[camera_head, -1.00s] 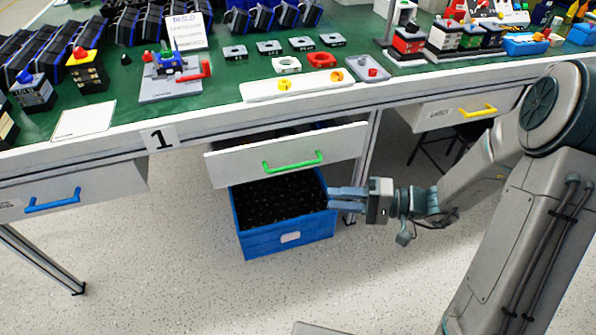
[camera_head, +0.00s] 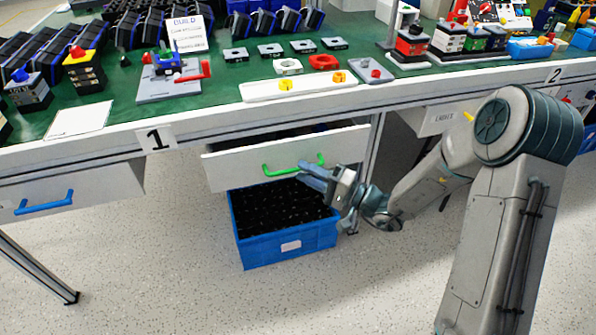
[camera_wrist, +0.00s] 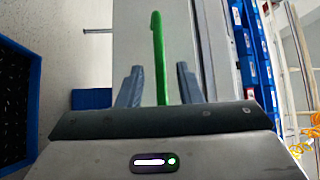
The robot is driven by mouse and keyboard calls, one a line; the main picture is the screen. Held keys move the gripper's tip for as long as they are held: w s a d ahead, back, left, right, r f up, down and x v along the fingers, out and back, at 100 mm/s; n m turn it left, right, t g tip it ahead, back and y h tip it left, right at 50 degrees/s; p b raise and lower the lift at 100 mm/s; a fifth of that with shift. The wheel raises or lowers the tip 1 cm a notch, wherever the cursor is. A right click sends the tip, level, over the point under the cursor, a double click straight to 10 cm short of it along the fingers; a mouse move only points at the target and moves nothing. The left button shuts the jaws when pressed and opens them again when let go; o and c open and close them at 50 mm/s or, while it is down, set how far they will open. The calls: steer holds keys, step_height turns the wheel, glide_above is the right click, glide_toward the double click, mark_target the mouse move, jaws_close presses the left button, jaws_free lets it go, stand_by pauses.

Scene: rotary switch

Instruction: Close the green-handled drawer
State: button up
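The white drawer (camera_head: 235,168) with the green handle (camera_head: 282,171) hangs under the green-topped workbench and is pulled out, with dark contents partly visible inside. My gripper (camera_head: 312,172) is at the right part of the green handle in the head view. In the wrist view, my gripper (camera_wrist: 160,85) has its two blue-grey fingers apart, with the green handle (camera_wrist: 158,55) showing between them. The fingers look clear of the handle on both sides. I cannot tell whether they touch it.
A blue bin (camera_head: 285,245) of dark parts stands on the floor below the drawer. A blue-handled drawer (camera_head: 100,190) is at the left, and another drawer (camera_head: 430,119) is at the right behind my arm. The workbench edge (camera_head: 230,120) runs above.

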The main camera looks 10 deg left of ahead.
mark_target(297, 169)
steer(key=shift+x, duration=1.5)
steer(key=shift+c, duration=0.3)
